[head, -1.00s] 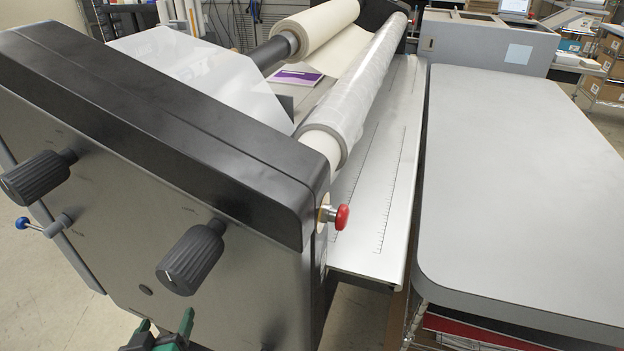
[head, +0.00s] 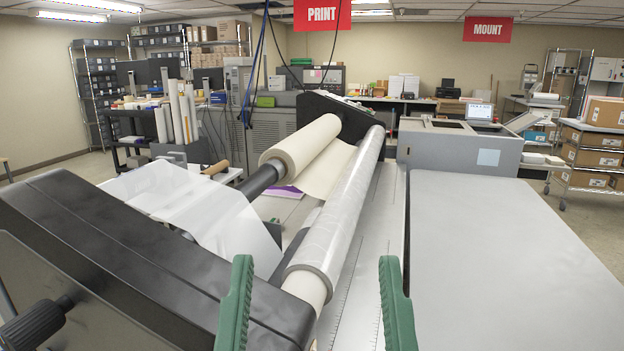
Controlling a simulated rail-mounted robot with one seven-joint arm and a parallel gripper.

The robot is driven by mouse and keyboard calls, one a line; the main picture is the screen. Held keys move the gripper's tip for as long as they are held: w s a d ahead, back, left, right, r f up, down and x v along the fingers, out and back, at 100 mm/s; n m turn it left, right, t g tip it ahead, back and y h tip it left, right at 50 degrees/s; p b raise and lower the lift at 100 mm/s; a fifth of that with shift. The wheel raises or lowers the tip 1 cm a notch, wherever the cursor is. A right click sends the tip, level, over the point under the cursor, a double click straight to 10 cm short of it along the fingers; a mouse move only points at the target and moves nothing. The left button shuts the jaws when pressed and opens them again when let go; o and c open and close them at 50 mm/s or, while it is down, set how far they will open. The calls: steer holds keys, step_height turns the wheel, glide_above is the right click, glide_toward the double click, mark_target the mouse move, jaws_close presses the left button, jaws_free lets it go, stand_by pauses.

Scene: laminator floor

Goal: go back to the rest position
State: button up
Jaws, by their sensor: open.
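My gripper (head: 316,305) shows at the bottom middle of the head view. Its two green fingers point upward and stand wide apart, with nothing held between them. Behind the fingers in the picture are the clear film roll (head: 340,218) of the laminator and its metal feed table (head: 382,215). I cannot tell how far the fingers are from these. The laminator's black end housing (head: 150,260) is at the lower left, with one dark knob (head: 35,325) showing at the edge.
A grey table (head: 500,240) fills the right side, its top clear. A grey boxy machine (head: 458,148) stands at its far end. A cream roll (head: 302,145) and a white sheet (head: 190,205) lie over the laminator. Shelves with boxes (head: 595,155) stand at the far right.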

step_height(320, 180, up, 30)
steer(key=p, duration=2.6)
steer(key=shift+a+f, duration=0.15)
steer(key=shift+a, duration=0.05)
steer(key=shift+f, duration=0.1)
